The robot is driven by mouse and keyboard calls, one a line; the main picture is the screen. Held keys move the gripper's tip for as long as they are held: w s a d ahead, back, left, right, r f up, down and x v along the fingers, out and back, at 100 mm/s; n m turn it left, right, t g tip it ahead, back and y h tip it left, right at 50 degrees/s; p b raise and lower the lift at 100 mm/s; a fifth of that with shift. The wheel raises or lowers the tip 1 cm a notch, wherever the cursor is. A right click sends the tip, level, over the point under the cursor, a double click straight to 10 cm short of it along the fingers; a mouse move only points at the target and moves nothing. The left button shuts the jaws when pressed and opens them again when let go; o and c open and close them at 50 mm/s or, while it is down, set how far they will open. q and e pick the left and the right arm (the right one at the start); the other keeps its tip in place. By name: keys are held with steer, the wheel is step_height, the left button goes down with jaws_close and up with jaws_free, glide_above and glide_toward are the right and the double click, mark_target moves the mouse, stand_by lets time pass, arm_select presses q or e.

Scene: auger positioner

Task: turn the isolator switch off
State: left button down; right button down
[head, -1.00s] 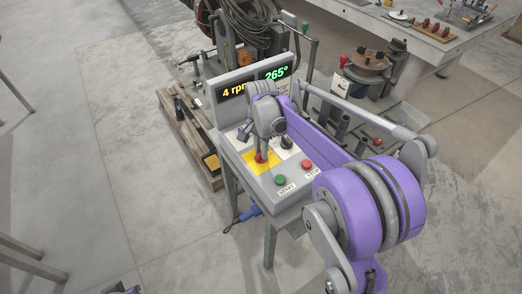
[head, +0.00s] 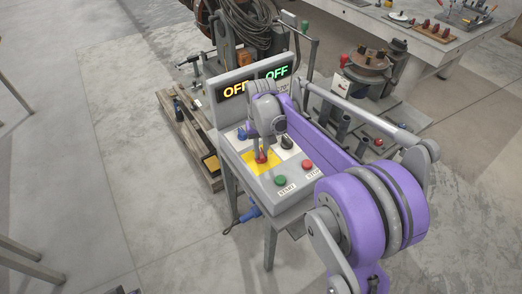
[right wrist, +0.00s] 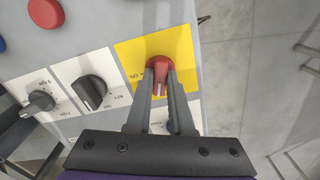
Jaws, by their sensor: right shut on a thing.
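The isolator switch is a red rotary handle on a yellow plate, on the sloped panel of the grey console (head: 285,203). My right gripper (right wrist: 161,78) is shut on that grip. In the head view my right gripper (head: 262,154) reaches down to the red switch (head: 261,157). The two displays (head: 235,89) on the console both read OFF. My left gripper is not in view.
A green START button (head: 280,181) and a red STOP button (head: 307,165) are on the panel's front. A pallet (head: 187,133) lies left of the console. Open floor lies farther left.

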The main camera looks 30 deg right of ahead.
mark_target(261, 152)
steer(key=shift+n, duration=2)
steer(key=c, duration=0.8)
jaws_free()
steer(key=shift+r, duration=0.15)
step_height(261, 152, up, 11)
steer(key=shift+f, duration=0.2)
